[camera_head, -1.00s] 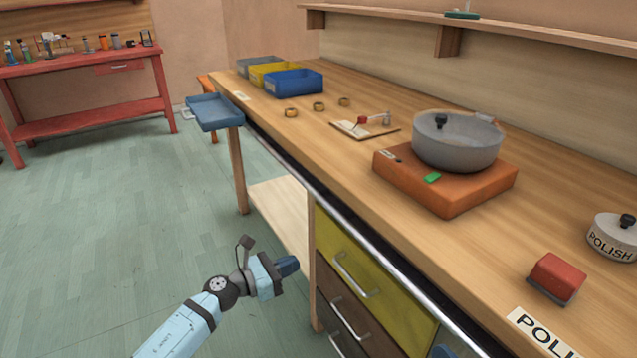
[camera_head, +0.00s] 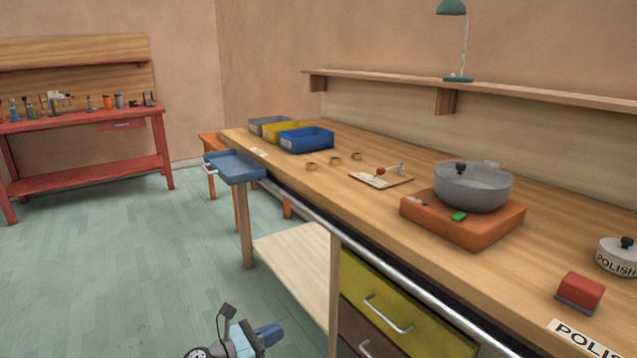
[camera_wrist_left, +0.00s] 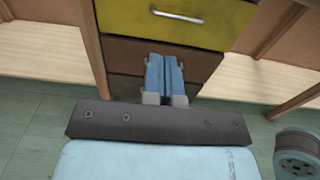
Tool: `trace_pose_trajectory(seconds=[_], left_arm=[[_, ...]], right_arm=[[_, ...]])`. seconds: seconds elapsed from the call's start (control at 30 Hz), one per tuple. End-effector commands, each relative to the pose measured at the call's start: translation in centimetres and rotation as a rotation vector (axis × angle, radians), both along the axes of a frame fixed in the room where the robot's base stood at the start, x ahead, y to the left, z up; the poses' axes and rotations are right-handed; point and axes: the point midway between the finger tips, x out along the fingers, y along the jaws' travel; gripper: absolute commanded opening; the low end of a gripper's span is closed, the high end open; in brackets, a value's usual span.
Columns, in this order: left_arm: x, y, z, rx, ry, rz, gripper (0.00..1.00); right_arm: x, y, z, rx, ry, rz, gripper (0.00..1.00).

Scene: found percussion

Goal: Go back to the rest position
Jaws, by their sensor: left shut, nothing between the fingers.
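My left gripper (camera_head: 270,334) shows at the bottom of the head view, low in front of the workbench and left of its drawers. In the left wrist view its two blue fingers (camera_wrist_left: 165,76) are together with nothing between them. They point toward the drawer front, with the yellow drawer (camera_wrist_left: 190,22) above and a brown drawer (camera_wrist_left: 130,55) behind. My right gripper is in neither view.
The wooden workbench (camera_head: 400,230) holds an orange block (camera_head: 470,225) with a grey pot (camera_head: 473,188), a red block (camera_head: 580,292), a polish tin (camera_head: 618,257) and bins (camera_head: 307,141). A blue tray (camera_head: 235,167) juts from its left end. The green floor (camera_head: 120,270) at left is clear.

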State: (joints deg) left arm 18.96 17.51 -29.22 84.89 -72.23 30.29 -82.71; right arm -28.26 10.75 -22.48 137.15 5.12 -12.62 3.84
Motion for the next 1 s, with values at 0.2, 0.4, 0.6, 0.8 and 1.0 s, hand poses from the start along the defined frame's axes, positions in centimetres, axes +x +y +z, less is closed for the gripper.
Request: trace_pose_trajectory(seconds=[0.2,0.4,0.6,0.8,1.0], left_arm=[[0.7,8.1,-2.0,0.138,0.0,0.047,0.0],[1.0,15.6,-2.8,0.263,0.0,0.09,0.0],[-3.6,13.9,-2.2,-0.055,0.233,0.135,0.0],[-10.0,11.4,-0.5,-0.552,0.624,0.169,0.0],[-18.4,9.6,1.7,-1.192,1.212,0.181,0.0]], right_arm=[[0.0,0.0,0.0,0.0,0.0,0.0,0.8],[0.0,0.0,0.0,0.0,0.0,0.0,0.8],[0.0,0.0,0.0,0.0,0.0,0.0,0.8],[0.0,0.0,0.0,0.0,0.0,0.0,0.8],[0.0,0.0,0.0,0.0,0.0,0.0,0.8]])
